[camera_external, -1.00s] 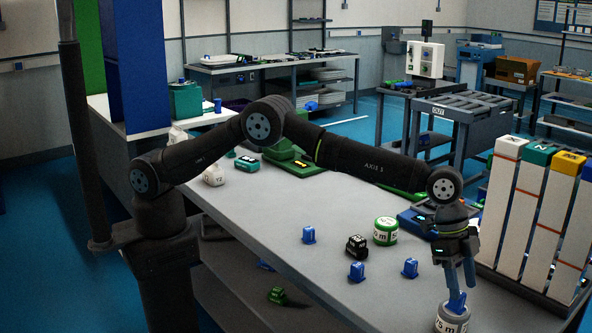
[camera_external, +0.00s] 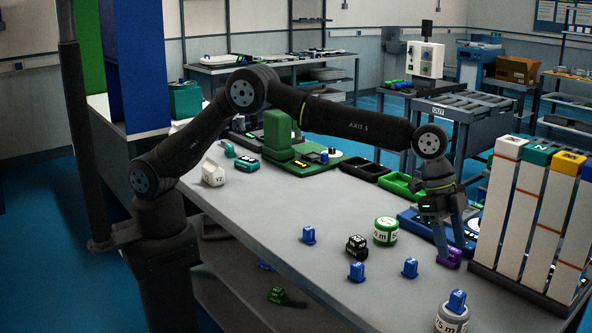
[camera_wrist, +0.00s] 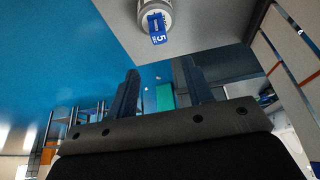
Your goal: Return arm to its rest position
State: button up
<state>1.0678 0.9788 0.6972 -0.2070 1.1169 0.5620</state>
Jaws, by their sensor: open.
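My gripper (camera_external: 451,247) is open and empty, raised above the right part of the grey table (camera_external: 330,245). Its two fingers also show in the wrist view (camera_wrist: 158,68), with nothing between them. A blue piece (camera_external: 457,301) sits on a white and grey can (camera_external: 452,321) at the table's front right. In the wrist view the same blue piece (camera_wrist: 157,28), marked 5, is on the can (camera_wrist: 155,7), apart from the fingers. A purple piece (camera_external: 449,260) shows just below the fingertips in the external view; I cannot tell the gap.
Several small blue pieces (camera_external: 357,271), a black piece (camera_external: 357,246) and a green-white can (camera_external: 385,231) stand on the table. Tall white bins (camera_external: 497,200) rise at the right. A green machine (camera_external: 284,138) and a green tray (camera_external: 402,184) are behind.

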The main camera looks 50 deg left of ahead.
jog(key=x, duration=1.2)
jog(key=shift+f, duration=0.5)
jog(key=r, duration=0.5)
jog(key=shift+s+r, duration=0.15)
jog(key=shift+s, duration=0.25)
jog(key=s+a+r, duration=0.1)
jog(key=s+r, duration=0.6)
jog(key=s, duration=0.4)
send_near(458, 293)
jog(key=a+f, duration=0.5)
jog(key=shift+n, duration=0.3)
jog(key=w+f, duration=0.2)
jog(key=w, duration=0.1)
jog(key=w+f, duration=0.2)
jog(key=w, duration=0.1)
jog(key=w+a+f, duration=0.1)
jog(key=w+f, duration=0.1)
jog(key=w, duration=0.1)
jog(key=shift+w+f, duration=0.15)
jog(key=shift+f, duration=0.05)
jog(key=shift+w+f, duration=0.2)
jog(key=shift+f, duration=0.35)
jog(key=shift+w+f, duration=0.2)
jog(key=shift+f, duration=1.2)
